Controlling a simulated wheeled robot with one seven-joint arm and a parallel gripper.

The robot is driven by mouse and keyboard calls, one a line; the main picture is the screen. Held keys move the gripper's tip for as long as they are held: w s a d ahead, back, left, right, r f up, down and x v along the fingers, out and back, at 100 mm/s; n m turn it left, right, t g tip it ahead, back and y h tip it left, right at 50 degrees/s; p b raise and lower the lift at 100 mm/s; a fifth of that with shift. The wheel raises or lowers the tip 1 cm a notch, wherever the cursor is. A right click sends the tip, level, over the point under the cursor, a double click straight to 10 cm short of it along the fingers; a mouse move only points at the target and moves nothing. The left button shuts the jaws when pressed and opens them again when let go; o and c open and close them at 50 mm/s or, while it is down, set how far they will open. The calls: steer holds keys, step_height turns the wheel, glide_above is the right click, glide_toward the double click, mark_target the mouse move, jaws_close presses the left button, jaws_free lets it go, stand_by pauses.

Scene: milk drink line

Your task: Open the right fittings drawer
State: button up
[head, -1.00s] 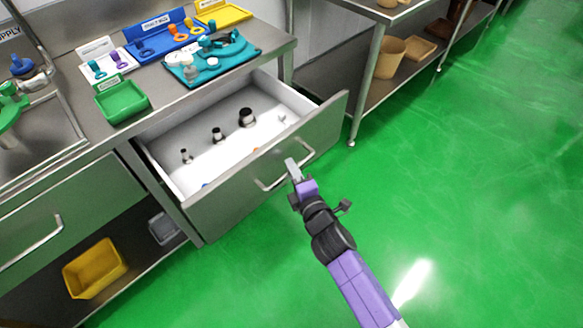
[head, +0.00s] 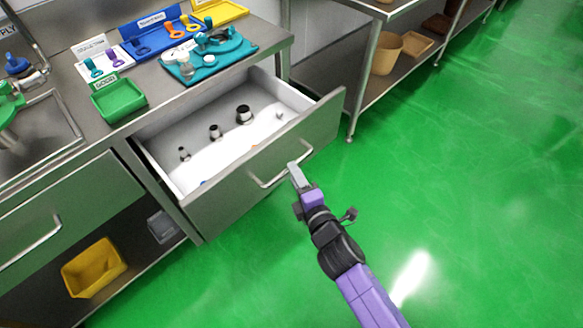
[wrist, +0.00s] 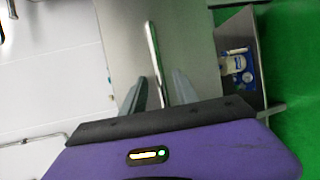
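The right fittings drawer (head: 243,192) stands pulled well out from under the counter, and its white inside shows. Several dark and metal fittings (head: 215,132) stand in it. Its bar handle (head: 270,183) is on the steel front. In the wrist view, the handle (wrist: 153,55) runs between the two fingers of my gripper (wrist: 160,92), with a visible gap on each side. The fingers look open and not closed on the bar.
The counter above holds a green bin (head: 118,98), a teal tray (head: 210,58) and a blue tool holder (head: 150,40). A shut drawer (head: 60,205) is at left, with a yellow bin (head: 93,267) below. A shelf rack stands at upper right. Green floor at right is clear.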

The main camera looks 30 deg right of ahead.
steer(key=v, duration=0.3)
steer(key=shift+s, duration=0.4)
stand_by(0.3)
steer(key=s+r+m+p, duration=0.1)
steer(key=s+r+m, duration=0.4)
steer(key=s, duration=0.5)
steer(key=s+r+m+y+p, duration=0.1)
steer(key=s+r+m, duration=0.5)
steer(key=s, duration=0.5)
steer(key=s+r+m+g+p, duration=0.1)
steer(key=s+r+m, duration=0.4)
steer(key=s, duration=0.5)
steer(key=shift+s+a+r+m+p, duration=0.35)
steer(key=shift+s+a+m, duration=0.1)
steer(key=shift+m, duration=0.55)
